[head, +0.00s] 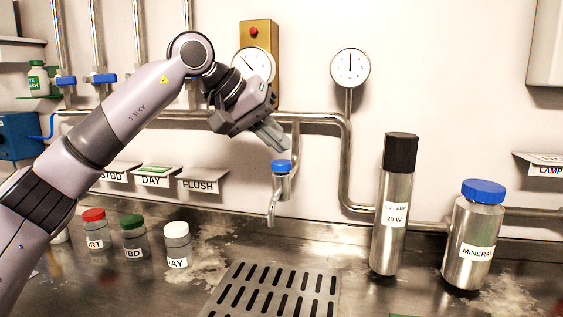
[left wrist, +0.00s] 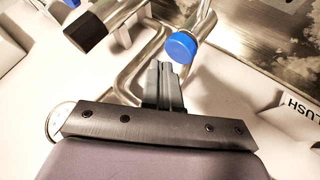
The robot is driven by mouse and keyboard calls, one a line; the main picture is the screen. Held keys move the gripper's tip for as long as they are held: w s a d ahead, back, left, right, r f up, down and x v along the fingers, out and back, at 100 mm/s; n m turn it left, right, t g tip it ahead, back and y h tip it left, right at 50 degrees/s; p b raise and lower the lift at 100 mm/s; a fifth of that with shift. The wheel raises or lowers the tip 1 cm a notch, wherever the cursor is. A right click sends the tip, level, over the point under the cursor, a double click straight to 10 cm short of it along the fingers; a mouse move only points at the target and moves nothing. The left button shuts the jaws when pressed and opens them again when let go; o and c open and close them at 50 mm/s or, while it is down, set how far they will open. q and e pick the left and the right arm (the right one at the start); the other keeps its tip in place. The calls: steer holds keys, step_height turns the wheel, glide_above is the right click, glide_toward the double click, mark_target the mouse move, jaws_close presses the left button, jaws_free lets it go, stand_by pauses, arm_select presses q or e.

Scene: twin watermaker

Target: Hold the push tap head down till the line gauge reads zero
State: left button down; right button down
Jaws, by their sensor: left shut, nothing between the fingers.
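The push tap has a round blue head (head: 281,166) on a short metal body with a curved spout (head: 272,208), hanging from the wall pipe. The blue head also shows in the left wrist view (left wrist: 181,47). My left gripper (head: 280,145) is shut and empty, its fingertips pointing down just above the blue head. A small gap shows between them in the head view. In the left wrist view the fingertips (left wrist: 162,70) lie beside the head's edge. A round gauge (head: 350,68) has its needle pointing straight up. My right gripper is not in view.
A second gauge (head: 256,64), on a brass plate with a red button (head: 253,31), has its needle up and left. A slotted drain (head: 275,291) lies below the tap. A tall black-capped cylinder (head: 393,215) and a blue-lidded mineral bottle (head: 474,238) stand right. Small jars stand left.

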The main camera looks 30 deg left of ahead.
arm_select(q)
steer(key=shift+f, duration=0.4)
steer(key=shift+f+b, duration=0.35)
steer(key=shift+f, duration=0.2)
stand_by(7.0)
